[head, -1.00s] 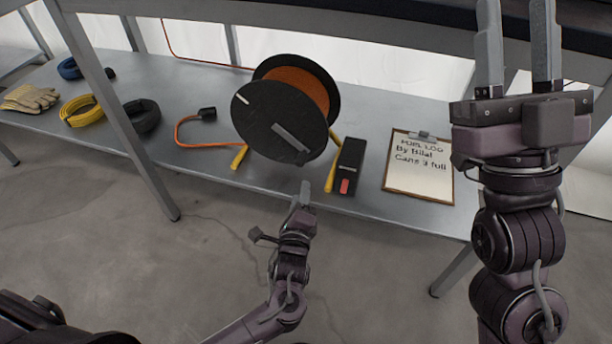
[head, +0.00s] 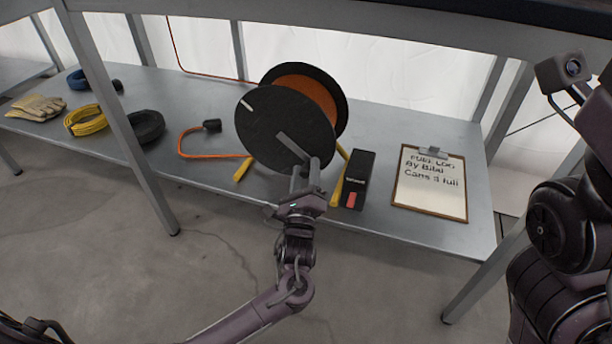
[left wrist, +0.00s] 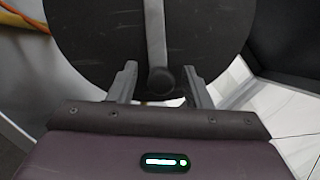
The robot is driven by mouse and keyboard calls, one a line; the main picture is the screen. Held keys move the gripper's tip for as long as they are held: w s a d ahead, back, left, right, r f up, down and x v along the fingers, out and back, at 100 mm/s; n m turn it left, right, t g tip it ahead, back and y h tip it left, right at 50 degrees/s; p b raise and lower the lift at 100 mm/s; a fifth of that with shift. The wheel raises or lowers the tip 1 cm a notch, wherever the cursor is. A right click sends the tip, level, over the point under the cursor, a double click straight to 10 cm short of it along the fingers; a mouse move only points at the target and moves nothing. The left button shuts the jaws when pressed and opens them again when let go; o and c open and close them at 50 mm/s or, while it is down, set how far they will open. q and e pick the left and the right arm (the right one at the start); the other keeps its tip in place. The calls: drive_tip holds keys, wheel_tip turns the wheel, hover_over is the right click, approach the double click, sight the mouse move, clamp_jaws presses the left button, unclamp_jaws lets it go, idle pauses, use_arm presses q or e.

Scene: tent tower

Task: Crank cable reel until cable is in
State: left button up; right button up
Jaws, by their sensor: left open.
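The cable reel (head: 262,125) stands on the lower shelf, with black side discs, orange cable (head: 307,87) wound inside and yellow feet. A grey crank arm (head: 292,146) crosses its near disc. An orange cable end (head: 181,146) with a black plug (head: 212,126) lies on the shelf to its left. My left gripper (head: 306,178) is open at the crank's lower end. In the left wrist view, the crank knob (left wrist: 161,81) sits between the open fingers (left wrist: 158,88), not visibly gripped. My right arm shows at the right edge, but its gripper is outside the picture.
A black box with a red switch (head: 357,178) stands close right of the reel. A clipboard (head: 430,205) lies further right. Gloves (head: 36,106), a yellow coil (head: 85,120) and a black coil (head: 147,126) lie left. Table legs and the upper tabletop frame the shelf.

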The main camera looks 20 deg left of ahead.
use_arm(q)
drive_tip(key=shift+w+r, duration=0.1)
drive_tip(key=shift+w, duration=0.2)
clamp_jaws()
drive_tip(key=shift+a, duration=0.15)
